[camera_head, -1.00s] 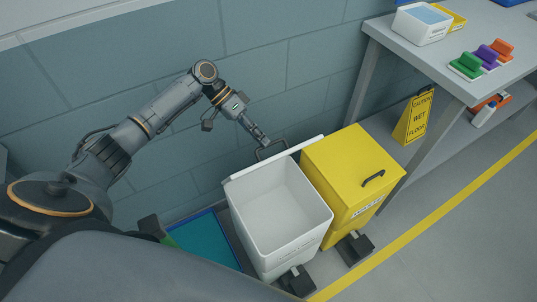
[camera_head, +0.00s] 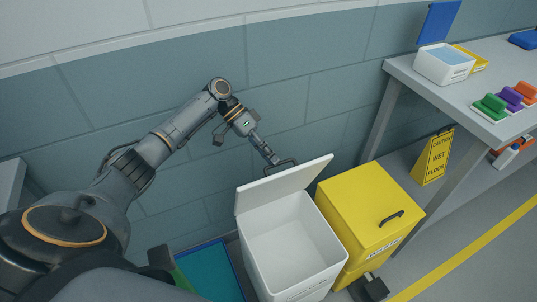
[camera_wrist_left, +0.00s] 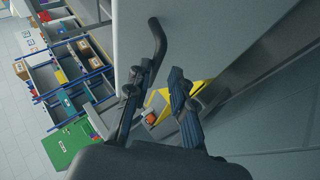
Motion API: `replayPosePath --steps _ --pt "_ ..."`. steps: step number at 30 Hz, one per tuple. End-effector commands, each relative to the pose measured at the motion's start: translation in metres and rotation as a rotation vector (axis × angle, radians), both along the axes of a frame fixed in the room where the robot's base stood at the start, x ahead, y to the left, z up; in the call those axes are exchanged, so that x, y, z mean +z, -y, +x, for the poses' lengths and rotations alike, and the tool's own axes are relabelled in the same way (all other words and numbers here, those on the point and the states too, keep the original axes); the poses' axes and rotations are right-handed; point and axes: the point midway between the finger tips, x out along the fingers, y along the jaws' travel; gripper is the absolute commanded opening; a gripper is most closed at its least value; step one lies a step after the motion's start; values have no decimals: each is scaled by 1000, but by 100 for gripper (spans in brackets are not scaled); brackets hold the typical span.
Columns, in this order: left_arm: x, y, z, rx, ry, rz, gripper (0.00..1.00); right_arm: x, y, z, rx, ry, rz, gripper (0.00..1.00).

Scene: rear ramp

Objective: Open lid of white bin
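The white bin (camera_head: 297,253) stands against the wall, and I see into its empty inside. Its lid (camera_head: 283,184) is raised at the back edge, roughly upright, with its inner face toward me. A dark handle (camera_head: 281,167) is on the lid's far side; it also shows in the left wrist view (camera_wrist_left: 158,40). My left gripper (camera_head: 272,158) is at that handle, behind the lid. In the left wrist view, its fingers (camera_wrist_left: 161,72) are apart, with the handle just beyond the left fingertip. I cannot tell whether they touch. My right gripper is out of view.
A closed yellow bin (camera_head: 365,205) stands close to the right of the white bin. A blue-rimmed teal tray (camera_head: 212,272) lies to the left. A wet-floor sign (camera_head: 433,157) and a grey table (camera_head: 440,93) with containers and brushes are at right.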

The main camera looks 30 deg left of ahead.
Motion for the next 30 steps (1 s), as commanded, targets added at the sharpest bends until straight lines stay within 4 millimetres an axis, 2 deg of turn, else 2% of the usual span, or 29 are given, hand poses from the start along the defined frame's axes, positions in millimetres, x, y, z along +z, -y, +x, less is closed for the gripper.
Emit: replayPosePath --steps 1,2,3,17,23,30 --pt "-16 -2 -5 2 -24 21 26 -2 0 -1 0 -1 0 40" --pt "-16 -3 -5 1 -24 22 32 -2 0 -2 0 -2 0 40" --pt "-16 -3 -6 1 -24 22 34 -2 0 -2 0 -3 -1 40" --pt "-7 -2 -4 0 -16 16 34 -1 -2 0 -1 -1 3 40" --pt "20 -3 -4 -2 -13 18 34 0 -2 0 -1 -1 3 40" --pt "67 -2 -4 -2 -14 16 34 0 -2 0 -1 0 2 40"
